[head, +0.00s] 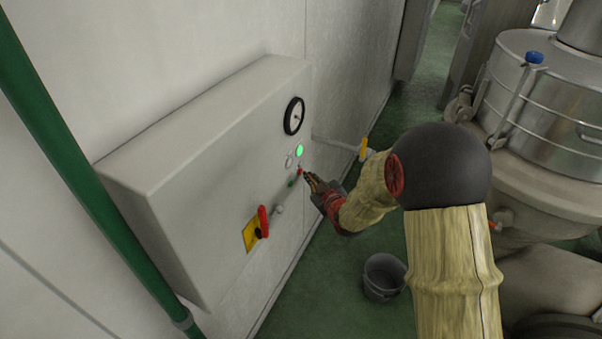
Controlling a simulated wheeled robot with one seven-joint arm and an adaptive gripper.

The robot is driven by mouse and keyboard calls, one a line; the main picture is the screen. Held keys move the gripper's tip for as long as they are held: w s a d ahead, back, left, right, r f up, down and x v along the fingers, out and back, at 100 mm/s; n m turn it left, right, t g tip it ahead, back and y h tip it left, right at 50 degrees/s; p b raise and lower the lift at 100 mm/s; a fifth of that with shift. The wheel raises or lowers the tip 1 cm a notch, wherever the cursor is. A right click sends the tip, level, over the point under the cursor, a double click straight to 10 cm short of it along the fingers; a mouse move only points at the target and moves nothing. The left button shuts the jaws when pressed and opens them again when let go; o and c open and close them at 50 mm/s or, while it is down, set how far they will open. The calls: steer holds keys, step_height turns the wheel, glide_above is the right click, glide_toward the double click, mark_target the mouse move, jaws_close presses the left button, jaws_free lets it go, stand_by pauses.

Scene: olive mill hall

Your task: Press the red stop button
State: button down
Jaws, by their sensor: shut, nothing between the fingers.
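A light grey control box (190,140) is mounted on the wall at the left. The small red stop button (299,171) is on its front face, below a lit green lamp (300,150). My gripper (305,175) is shut and empty, with its fingertips right at the red button. I cannot tell whether they touch it. The fingers cover part of the area around the button. A dark green button (291,183) sits just to the lower left of the red one.
The box also carries a round gauge (294,116) and a red rotary handle on a yellow plate (250,236). A yellow-handled valve (364,149) is behind my wrist. A grey bucket (384,278) stands on the green floor. Steel machinery (540,100) fills the right. A green pipe (80,170) runs at left.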

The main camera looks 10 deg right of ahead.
steer(key=shift+s+d, duration=0.2)
steer(key=s+d, duration=0.1)
steer(key=d, duration=0.1)
steer(key=s+d, duration=0.2)
stand_by(0.6)
stand_by(0.6)
